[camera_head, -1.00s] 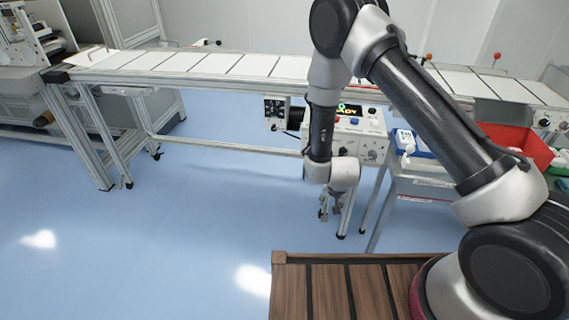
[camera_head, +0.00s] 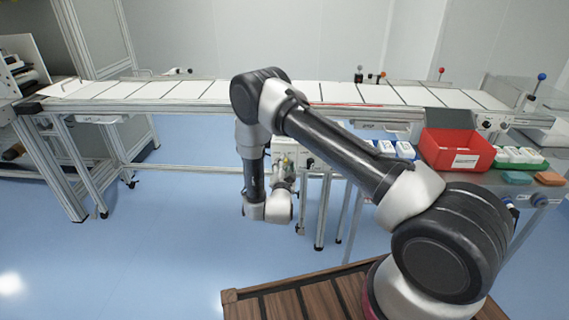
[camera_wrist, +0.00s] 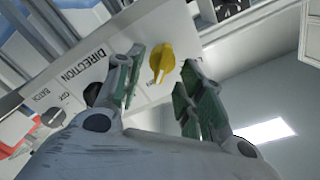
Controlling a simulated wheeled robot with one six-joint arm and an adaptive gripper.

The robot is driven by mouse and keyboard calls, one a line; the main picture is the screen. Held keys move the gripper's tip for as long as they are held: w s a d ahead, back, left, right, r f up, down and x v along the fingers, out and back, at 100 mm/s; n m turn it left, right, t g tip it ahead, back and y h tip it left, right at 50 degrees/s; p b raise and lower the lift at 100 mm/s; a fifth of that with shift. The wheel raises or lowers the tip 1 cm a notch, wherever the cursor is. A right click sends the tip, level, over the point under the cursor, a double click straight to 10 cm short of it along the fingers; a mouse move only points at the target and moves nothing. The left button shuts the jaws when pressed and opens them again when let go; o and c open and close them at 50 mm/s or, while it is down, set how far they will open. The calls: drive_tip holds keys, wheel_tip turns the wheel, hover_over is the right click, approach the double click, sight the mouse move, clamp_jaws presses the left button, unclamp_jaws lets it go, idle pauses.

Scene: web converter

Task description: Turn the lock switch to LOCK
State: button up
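A yellow knob (camera_wrist: 162,61) sits on a pale control panel (camera_wrist: 93,78) in the wrist view. The panel carries the word DIRECTION to the left of the knob; no LOCK marking is readable. My gripper (camera_wrist: 161,66) is open, with one green-grey finger on each side of the knob and gaps between. In the head view my gripper (camera_head: 285,178) is at the control box (camera_head: 303,157) under the conveyor, which my arm partly hides.
A white conveyor (camera_head: 205,92) runs across above the box. To the right, a red bin (camera_head: 455,153) and blue and green trays of white bottles stand on a side table (camera_head: 490,180). Blue floor (camera_head: 170,235) is open to the left.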

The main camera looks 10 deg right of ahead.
drive_tip(key=shift+x, duration=1.15)
drive_tip(key=shift+d, duration=0.1)
drive_tip(key=c, duration=0.8)
drive_tip(key=shift+n, duration=0.4)
drive_tip(key=n, duration=0.3)
drive_tip(key=shift+a+r+n, duration=0.1)
drive_tip(key=shift+a+n, duration=0.1)
drive_tip(key=shift+n, duration=0.1)
drive_tip(key=n, duration=0.4)
drive_tip(key=shift+w+a+n, duration=0.1)
drive_tip(key=shift+a+n, duration=0.15)
drive_tip(key=shift+n, duration=0.05)
drive_tip(key=n, duration=0.4)
drive_tip(key=shift+w+a, duration=0.1)
drive_tip(key=shift+a, duration=0.1)
drive_tip(key=n, duration=0.4)
drive_tip(key=shift+a+n, duration=0.2)
drive_tip(key=shift+n, duration=0.1)
drive_tip(key=shift+f+n, duration=0.2)
drive_tip(key=shift+n, duration=0.1)
